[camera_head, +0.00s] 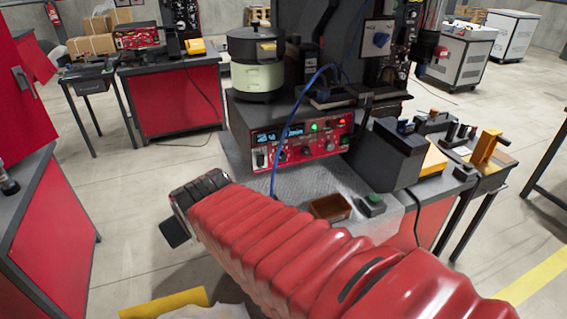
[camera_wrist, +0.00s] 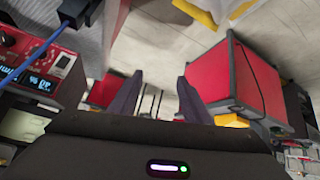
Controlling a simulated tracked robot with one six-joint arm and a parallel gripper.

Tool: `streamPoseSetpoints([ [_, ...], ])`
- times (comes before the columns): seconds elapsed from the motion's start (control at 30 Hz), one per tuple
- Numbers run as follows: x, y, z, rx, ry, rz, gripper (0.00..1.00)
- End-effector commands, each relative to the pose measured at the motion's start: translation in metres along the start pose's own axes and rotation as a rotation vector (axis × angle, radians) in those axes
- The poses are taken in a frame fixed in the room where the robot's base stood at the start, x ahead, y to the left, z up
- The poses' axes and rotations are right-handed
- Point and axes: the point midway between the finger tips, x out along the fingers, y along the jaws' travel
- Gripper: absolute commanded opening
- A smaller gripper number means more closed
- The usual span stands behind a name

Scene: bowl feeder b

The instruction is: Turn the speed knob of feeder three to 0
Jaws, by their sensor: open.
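A feeder control box with a red front panel (camera_head: 300,144) stands on the bench under a bowl feeder (camera_head: 256,75). Its panel has blue displays, lit green and red lamps and several small knobs. I cannot read which feeder it is or the knob's setting. In the wrist view the same panel (camera_wrist: 45,60) shows at the left edge, with one round knob (camera_wrist: 8,39) near its border. My gripper (camera_wrist: 160,97) is open and empty, its two dark fingers apart, pointing past the panel. In the head view my red-sleeved arm hides most of it, left of the bench.
A blue cable (camera_head: 281,145) hangs in front of the panel. A red cabinet (camera_head: 40,225) stands at left. Floor between is clear.

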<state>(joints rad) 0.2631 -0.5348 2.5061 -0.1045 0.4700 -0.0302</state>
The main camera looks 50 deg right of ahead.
Motion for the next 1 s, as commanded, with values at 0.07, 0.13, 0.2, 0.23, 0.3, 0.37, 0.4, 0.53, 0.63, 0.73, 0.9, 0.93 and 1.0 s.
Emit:
streamPoseSetpoints([
  [0.07, 0.02, 0.026, -0.008, 0.02, 0.034, 0.047, 0.44],
  [0.13, 0.035, 0.048, -0.015, 0.031, 0.073, 0.084, 0.44],
  [0.2, 0.048, 0.069, -0.021, 0.039, 0.112, 0.118, 0.44],
  [0.23, 0.054, 0.078, -0.023, 0.042, 0.128, 0.131, 0.44],
  [0.3, 0.065, 0.101, -0.027, 0.05, 0.166, 0.164, 0.44],
  [0.37, 0.075, 0.118, -0.028, 0.058, 0.197, 0.189, 0.44],
  [0.4, 0.081, 0.126, -0.029, 0.057, 0.218, 0.184, 0.44],
  [0.53, 0.098, 0.164, -0.026, 0.065, 0.289, 0.223, 0.44],
  [0.63, 0.108, 0.19, -0.021, 0.075, 0.342, 0.243, 0.44],
  [0.73, 0.116, 0.213, -0.012, 0.084, 0.396, 0.256, 0.44],
  [0.9, 0.123, 0.248, 0.007, 0.11, 0.496, 0.267, 0.44],
  [0.93, 0.124, 0.254, 0.011, 0.117, 0.513, 0.268, 0.44],
  [1.0, 0.124, 0.266, 0.021, 0.133, 0.558, 0.269, 0.44],
])
